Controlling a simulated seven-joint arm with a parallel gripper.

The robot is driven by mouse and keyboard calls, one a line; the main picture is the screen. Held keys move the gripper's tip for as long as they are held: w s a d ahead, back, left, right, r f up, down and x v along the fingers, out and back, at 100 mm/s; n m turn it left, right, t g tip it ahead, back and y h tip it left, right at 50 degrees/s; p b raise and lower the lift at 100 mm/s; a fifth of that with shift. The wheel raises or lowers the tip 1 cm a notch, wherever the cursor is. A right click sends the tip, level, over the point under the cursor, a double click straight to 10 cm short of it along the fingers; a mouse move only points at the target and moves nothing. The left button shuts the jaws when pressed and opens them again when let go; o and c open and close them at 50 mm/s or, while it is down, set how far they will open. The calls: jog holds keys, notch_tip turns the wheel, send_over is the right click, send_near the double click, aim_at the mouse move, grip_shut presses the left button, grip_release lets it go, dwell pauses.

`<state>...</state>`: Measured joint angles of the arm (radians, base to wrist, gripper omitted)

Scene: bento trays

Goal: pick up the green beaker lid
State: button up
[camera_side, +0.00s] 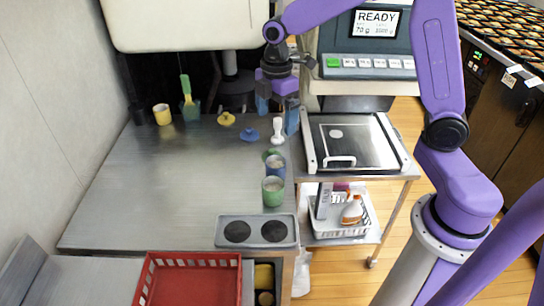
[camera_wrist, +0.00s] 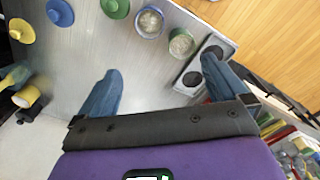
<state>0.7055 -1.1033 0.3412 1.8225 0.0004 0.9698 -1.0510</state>
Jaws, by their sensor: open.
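The green beaker lid (camera_wrist: 115,7) lies on the steel table at the top edge of the wrist view, partly cut off. In the side view the green lid (camera_side: 269,154) is largely hidden behind the blue beaker (camera_side: 275,167). That beaker (camera_wrist: 150,21) stands beside the lid in the wrist view. The green beaker (camera_side: 273,191) stands in front of it, and also shows in the wrist view (camera_wrist: 182,43). My gripper (camera_side: 277,116) has its blue fingers spread wide, with nothing held. In the wrist view the gripper (camera_wrist: 160,67) is apart from the lid, which lies beyond its fingertips.
The blue lid (camera_side: 250,135) and yellow lid (camera_side: 226,119) lie nearby. A white upright object (camera_side: 277,131) is near my fingers. A grey tray (camera_side: 257,217) and red basket (camera_side: 192,257) are in front. The table's left middle is clear.

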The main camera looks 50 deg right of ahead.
jog(key=n, duration=0.1)
send_over(272, 150)
notch_tip(272, 150, down, 3)
notch_tip(272, 150, down, 12)
jog(key=shift+w+f, duration=0.15)
jog(key=shift+f, duration=2.7)
jog(key=shift+n, duration=0.3)
jog(key=c, duration=1.1)
